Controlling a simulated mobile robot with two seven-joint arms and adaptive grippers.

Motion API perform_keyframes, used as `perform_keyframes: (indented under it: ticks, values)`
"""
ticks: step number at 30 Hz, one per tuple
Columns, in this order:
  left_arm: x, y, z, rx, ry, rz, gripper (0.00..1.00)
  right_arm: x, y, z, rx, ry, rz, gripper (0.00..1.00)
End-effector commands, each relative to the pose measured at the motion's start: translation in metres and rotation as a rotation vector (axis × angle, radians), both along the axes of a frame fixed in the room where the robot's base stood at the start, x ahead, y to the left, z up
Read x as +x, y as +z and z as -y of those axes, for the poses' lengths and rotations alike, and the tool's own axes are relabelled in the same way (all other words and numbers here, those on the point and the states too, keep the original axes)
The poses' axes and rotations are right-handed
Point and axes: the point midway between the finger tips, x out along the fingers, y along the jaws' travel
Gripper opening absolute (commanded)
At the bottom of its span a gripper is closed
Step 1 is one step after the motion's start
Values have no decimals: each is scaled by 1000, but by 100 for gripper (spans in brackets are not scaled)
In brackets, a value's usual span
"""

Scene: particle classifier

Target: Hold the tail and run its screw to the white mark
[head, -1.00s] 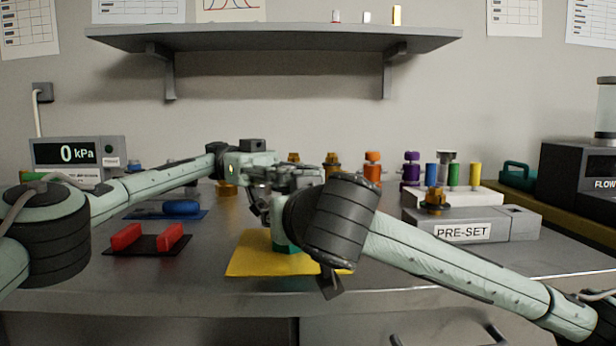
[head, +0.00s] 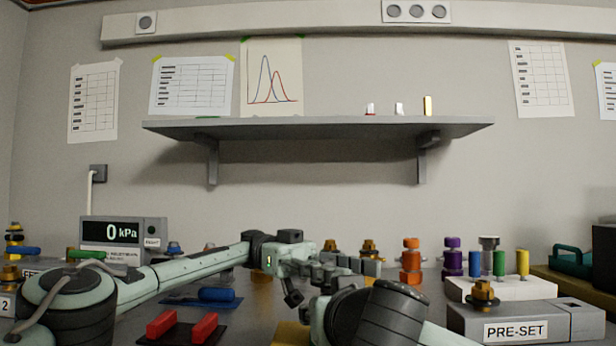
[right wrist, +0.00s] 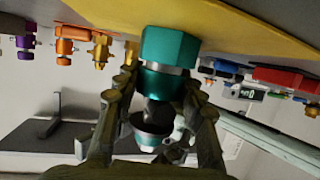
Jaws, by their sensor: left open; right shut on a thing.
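In the right wrist view a teal hexagonal piece (right wrist: 169,46) stands against the yellow mat (right wrist: 235,22), with a pale band (right wrist: 163,69) and a teal collar beside it. A dark stem leads from the collar to a teal-rimmed cup-like end (right wrist: 152,132). My right gripper (right wrist: 160,86) is shut on this teal piece, one finger on each side. I cannot make out a white mark for certain. In the head view my left gripper (head: 330,276) is open, close to my right wrist, which hides the teal piece and my right gripper.
Orange (head: 411,262) and purple (head: 453,258) fittings stand behind. The PRE-SET block (head: 540,322) is at right. A gauge (head: 118,233) reads 0 kPa.

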Motion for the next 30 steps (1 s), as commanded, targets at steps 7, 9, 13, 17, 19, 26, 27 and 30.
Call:
perform_keyframes:
  ticks: [7, 9, 13, 17, 19, 26, 27, 30]
  values:
    - [3, 2, 1, -1, 150, 3, 47, 0, 0, 0, 0, -1, 0, 0]
    - [5, 1, 2, 0, 206, 2, 47, 0, 0, 0, 0, -1, 0, 0]
    - [8, 2, 4, -1, 315, 3, 47, 0, 0, 0, 1, -1, 0, 0]
    - [11, 1, 6, -1, 430, 3, 47, 0, 0, 0, 1, -1, 0, 0]
    - [14, 2, 7, -2, 491, 2, 47, 0, 0, 0, 1, -1, 1, 0]
    - [23, 0, -11, -2, 607, 0, 47, 0, 0, 1, 1, -1, 1, 0]
    - [24, 0, -18, -2, 607, 0, 47, 0, 0, 1, 1, -1, 1, 0]
    - [27, 0, -36, -2, 606, 0, 47, 0, 0, 0, 1, -1, 1, 0]
